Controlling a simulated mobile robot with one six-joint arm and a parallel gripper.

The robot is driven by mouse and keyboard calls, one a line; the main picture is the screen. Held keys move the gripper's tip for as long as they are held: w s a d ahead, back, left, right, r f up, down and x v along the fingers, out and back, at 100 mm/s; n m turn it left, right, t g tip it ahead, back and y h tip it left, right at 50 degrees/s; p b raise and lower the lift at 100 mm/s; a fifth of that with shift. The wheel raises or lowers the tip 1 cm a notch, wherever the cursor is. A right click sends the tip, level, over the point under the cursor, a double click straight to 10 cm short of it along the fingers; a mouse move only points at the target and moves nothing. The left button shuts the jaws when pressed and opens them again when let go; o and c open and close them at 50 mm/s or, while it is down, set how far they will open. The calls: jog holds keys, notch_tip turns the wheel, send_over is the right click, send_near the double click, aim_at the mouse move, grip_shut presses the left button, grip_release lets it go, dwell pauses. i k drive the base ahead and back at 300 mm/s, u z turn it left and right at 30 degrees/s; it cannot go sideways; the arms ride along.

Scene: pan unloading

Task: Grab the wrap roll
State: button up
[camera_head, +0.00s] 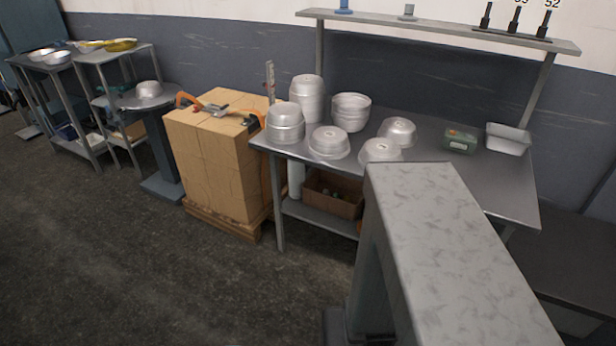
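A whitish upright cylinder (296,179), possibly the wrap roll, stands under the near left part of the metal table (455,178), beside a brown open box. It is partly hidden by the table and its leg, so I cannot be sure what it is. A tool with orange ends and a grey middle (214,110) lies on top of the stacked cartons (215,165); I cannot tell exactly what it is. My gripper is not in view.
Silvery pans (285,123) stand stacked and singly on the table, with a green box (460,139) and a metal tray (507,139) at right. A large grey beam (435,230) blocks the front right. Floor (130,270) at left is clear.

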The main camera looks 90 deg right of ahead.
aim_at(295, 171)
jog(key=z, duration=0.05)
jog(key=k, duration=1.8)
jog(key=z, duration=0.95)
jog(key=i, duration=1.1)
jog(key=u, duration=0.05)
